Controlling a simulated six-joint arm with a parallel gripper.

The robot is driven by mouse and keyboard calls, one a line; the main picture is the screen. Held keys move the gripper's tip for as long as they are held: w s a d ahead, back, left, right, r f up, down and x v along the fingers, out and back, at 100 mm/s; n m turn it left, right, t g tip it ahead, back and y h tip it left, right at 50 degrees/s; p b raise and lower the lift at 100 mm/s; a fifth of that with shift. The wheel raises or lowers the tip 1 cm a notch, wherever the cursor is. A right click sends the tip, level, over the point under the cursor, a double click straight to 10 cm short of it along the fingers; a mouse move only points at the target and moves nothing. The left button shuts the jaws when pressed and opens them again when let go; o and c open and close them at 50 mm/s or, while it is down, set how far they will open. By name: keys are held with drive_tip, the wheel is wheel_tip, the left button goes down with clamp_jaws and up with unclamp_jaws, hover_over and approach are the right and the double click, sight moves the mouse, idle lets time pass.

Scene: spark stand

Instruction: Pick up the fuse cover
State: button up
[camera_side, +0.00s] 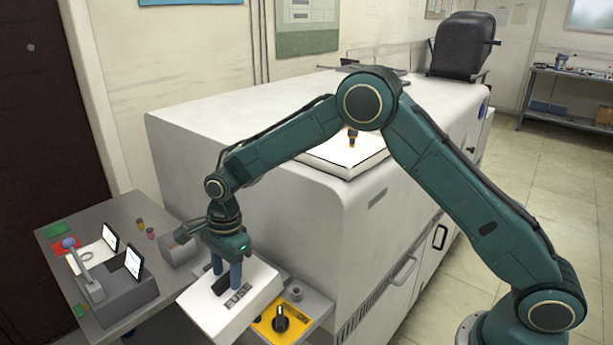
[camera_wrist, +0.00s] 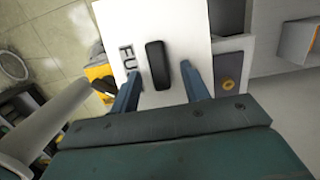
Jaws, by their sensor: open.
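The fuse cover appears to be the black, rounded, elongated block (camera_wrist: 157,65) on a white panel (camera_wrist: 177,22) marked with dark letters, of which "FU" shows. In the side view the white panel (camera_side: 207,314) is the sloped top of a box, and the black block (camera_side: 220,285) is partly hidden by my fingers. My gripper (camera_wrist: 160,72) is open, with one finger on each side of the block. A gap shows on both sides in the wrist view. In the side view my gripper (camera_side: 227,274) points down over the panel; whether the fingertips touch it, I cannot tell.
A yellow panel with a black knob (camera_side: 281,319) stands right of the white box. A grey bench (camera_side: 75,262) with two small screens is at left. The large white cabinet (camera_side: 250,150) stands close behind my gripper. A grey open container (camera_side: 178,250) is beside the box.

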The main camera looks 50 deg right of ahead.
drive_tip(key=shift+c, duration=0.3)
clamp_jaws()
drive_tip(key=shift+r, duration=0.15)
wheel_tip(320, 180, up, 20)
idle(0.5)
idle(0.6)
